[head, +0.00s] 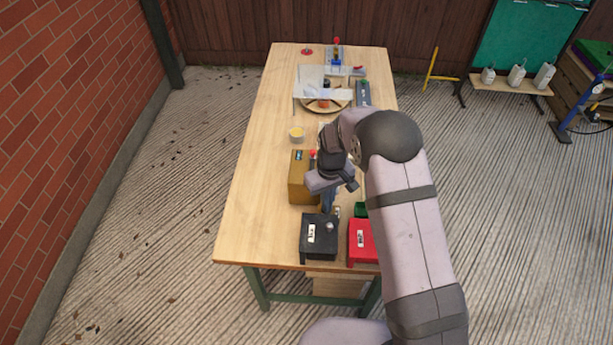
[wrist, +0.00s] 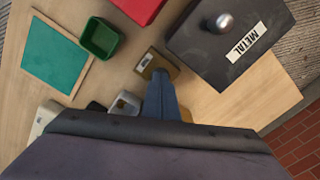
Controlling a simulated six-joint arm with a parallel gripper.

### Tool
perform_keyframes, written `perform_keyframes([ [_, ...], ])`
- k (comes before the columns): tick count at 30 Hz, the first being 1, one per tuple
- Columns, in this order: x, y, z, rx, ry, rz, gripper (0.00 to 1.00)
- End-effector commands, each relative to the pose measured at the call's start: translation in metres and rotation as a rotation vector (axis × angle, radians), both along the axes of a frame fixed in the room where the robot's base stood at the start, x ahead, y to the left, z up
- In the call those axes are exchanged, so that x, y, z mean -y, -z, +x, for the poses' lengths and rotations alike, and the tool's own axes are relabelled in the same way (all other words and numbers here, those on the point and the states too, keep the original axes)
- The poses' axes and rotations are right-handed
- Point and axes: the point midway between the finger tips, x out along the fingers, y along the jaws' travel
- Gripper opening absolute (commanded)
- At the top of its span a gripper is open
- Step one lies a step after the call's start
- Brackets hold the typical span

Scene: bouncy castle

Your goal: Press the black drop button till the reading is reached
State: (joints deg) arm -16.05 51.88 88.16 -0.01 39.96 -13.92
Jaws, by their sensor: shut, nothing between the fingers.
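My gripper (head: 328,207) is over the near half of the wooden table, its blue fingers pointing down. In the wrist view its fingers (wrist: 160,78) are closed together, with nothing seen between them. A small brownish block with a pale face (wrist: 155,64) shows right by the fingertips; I cannot tell whether they touch it. A tan box (head: 301,178) with a small dark display (head: 299,155) stands just left of my gripper. I cannot make out the black drop button or the reading; my wrist and fingers hide part of this area.
A black box labelled METAL (head: 318,237) with a silver knob (wrist: 225,22) and a red box (head: 361,241) stand at the near edge. A green cup (wrist: 99,38) and teal mat (wrist: 55,54) lie nearby. The table's left side is clear.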

Motion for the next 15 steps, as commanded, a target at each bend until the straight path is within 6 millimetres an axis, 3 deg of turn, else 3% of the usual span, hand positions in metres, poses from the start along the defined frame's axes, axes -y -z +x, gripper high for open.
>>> perform_keyframes([
  [15,0.000,-0.035,0.000,0.000,0.000,0.000,0.00],
])
